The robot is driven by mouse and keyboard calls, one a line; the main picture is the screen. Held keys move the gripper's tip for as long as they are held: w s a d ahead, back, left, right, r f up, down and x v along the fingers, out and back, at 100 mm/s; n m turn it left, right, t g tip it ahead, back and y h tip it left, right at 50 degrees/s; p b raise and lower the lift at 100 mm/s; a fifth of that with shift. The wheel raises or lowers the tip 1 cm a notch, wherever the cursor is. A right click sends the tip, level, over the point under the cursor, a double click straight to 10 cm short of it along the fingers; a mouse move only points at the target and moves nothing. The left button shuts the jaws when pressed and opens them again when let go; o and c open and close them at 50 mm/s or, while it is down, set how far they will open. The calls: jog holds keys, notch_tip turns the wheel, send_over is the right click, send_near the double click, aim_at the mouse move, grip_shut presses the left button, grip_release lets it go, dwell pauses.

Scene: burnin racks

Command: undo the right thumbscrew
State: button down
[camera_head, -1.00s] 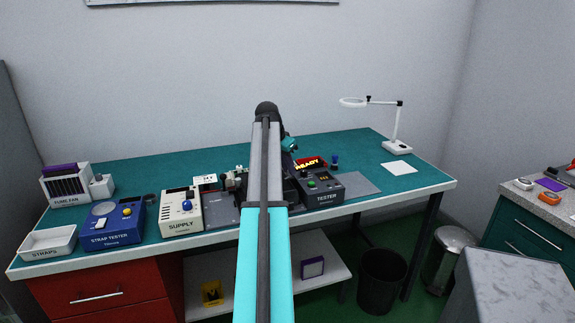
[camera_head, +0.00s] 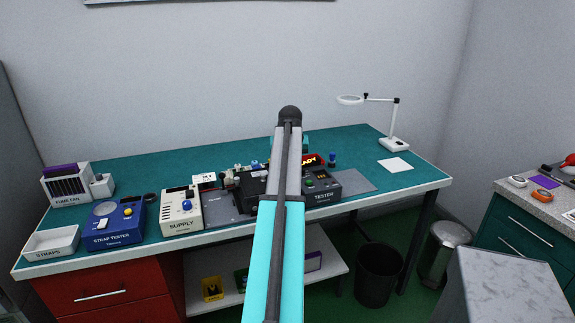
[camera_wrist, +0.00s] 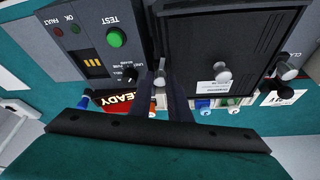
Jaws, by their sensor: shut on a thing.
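In the wrist view my gripper (camera_wrist: 161,84) has its two dark fingers on either side of a silver thumbscrew (camera_wrist: 160,73), shut on it. This screw is at the edge of a black ribbed unit (camera_wrist: 225,40), on the tester's side. The wrist view is turned round, so this is the right-hand screw. A similar silver knob (camera_wrist: 223,76) sits mid-edge by a white label, and another (camera_wrist: 286,70) at the far end. In the head view the black unit (camera_head: 252,186) partly shows, but my arm hides the gripper and the screw.
The tester (camera_head: 322,191) stands close to my gripper, with its lit READY sign (camera_wrist: 118,100) near the fingers. Left on the bench are the supply box (camera_head: 181,215), strap tester (camera_head: 113,224), straps tray (camera_head: 50,257) and fume fan (camera_head: 66,185). A magnifier lamp (camera_head: 394,142) stands at right.

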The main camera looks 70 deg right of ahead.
jog(key=shift+n+t+y+p, duration=0.3)
jog(key=shift+n+t+y, duration=0.15)
jog(key=shift+n, duration=1.05)
jog(key=c, duration=1.7)
grip_release()
jog(key=shift+o, duration=0.2)
jog(key=b+v, duration=0.2)
jog(key=v, duration=1.1)
jog(key=shift+s+r, duration=0.3)
